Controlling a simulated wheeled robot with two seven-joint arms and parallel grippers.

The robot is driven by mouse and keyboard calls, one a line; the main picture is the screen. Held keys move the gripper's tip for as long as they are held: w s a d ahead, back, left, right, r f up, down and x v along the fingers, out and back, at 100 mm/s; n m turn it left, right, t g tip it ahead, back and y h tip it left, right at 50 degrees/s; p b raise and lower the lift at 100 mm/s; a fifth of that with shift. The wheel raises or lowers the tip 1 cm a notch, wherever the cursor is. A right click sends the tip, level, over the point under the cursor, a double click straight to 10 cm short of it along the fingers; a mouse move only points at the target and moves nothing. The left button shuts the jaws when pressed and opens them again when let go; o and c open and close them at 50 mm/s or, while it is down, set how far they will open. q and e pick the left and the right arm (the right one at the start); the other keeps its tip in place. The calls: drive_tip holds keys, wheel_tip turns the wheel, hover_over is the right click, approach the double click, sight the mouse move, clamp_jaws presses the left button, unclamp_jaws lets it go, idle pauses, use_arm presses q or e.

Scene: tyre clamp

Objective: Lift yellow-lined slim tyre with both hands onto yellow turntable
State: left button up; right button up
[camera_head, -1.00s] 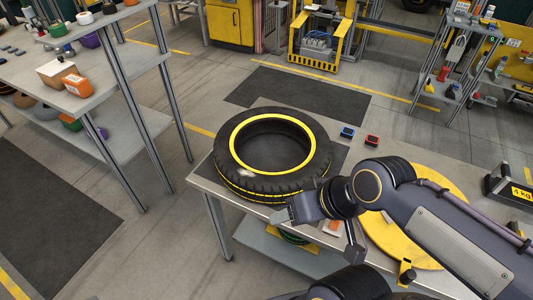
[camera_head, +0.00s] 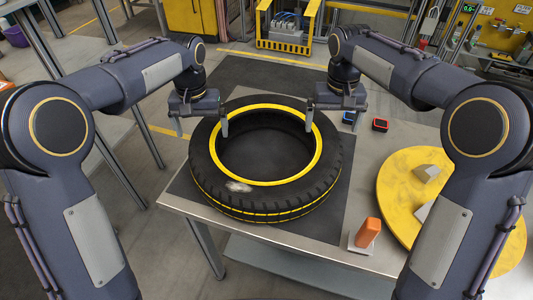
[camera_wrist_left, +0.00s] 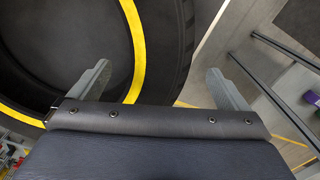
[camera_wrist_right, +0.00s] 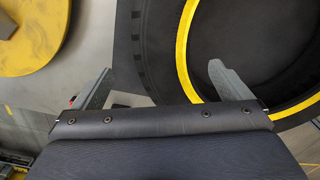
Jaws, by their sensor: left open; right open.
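The yellow-lined slim tyre (camera_head: 318,190) lies flat on a dark mat on the table. Its black wall and yellow ring also show in the left wrist view (camera_wrist_left: 170,50) and the right wrist view (camera_wrist_right: 160,45). My left gripper (camera_head: 202,124) is open at the tyre's far left, with one finger by the inner rim and the other outside the wall. My right gripper (camera_head: 335,118) is open at the far right side, likewise straddling the wall. Whether the fingers touch rubber, I cannot tell. The yellow turntable (camera_head: 405,180) lies right of the tyre, partly hidden by my right arm.
Grey blocks (camera_head: 425,173) stand on the turntable. An orange item (camera_head: 368,232) on a pale base stands at the table's front, between tyre and turntable. The table's front edge (camera_head: 250,248) is close to the tyre.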

sight(205, 146)
use_arm(q)
drive_tip(key=shift+s+r, duration=0.1)
drive_tip(key=shift+s, duration=0.05)
use_arm(e)
drive_tip(key=shift+s+r, duration=0.1)
drive_tip(key=shift+s, duration=0.05)
use_arm(q)
drive_tip(key=shift+a+f, duration=0.1)
drive_tip(key=shift+f, duration=3.85)
use_arm(e)
drive_tip(key=shift+f, duration=3.95)
use_arm(q)
drive_tip(key=shift+c, duration=0.5)
use_arm(e)
drive_tip(key=shift+c, duration=0.5)
use_arm(q)
drive_tip(key=c, duration=2)
use_arm(e)
drive_tip(key=c, duration=2)
use_arm(q)
drive_tip(key=shift+r, duration=0.35)
use_arm(e)
drive_tip(key=shift+w+r, duration=0.2)
drive_tip(key=shift+r, duration=0.15)
